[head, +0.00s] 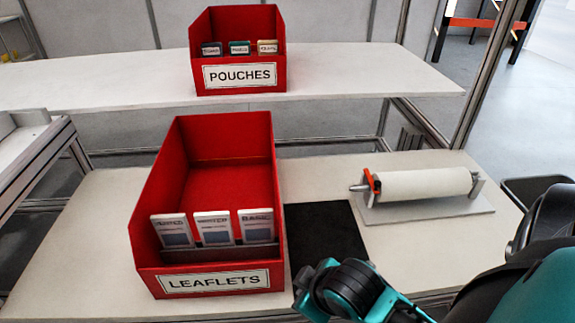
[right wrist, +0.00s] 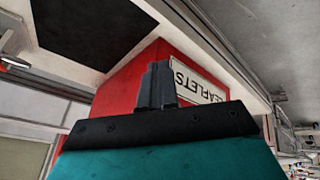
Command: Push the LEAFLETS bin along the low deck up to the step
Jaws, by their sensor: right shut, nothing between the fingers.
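The red LEAFLETS bin (head: 205,235) stands upright on the white low deck (head: 75,250), left of centre in the head view, its labelled front towards me. White leaflet packs (head: 213,228) stand in its front part; the rear is empty. The raised white deck (head: 345,75) lies behind it. My left gripper is out of view.
A dark mat (head: 325,243) lies right of the bin; it also shows in the right wrist view (right wrist: 90,32). A white roller (head: 425,184) on a plate stands further right. A red POUCHES bin (head: 239,78) stands on the raised deck. Bare deck shows behind the LEAFLETS bin.

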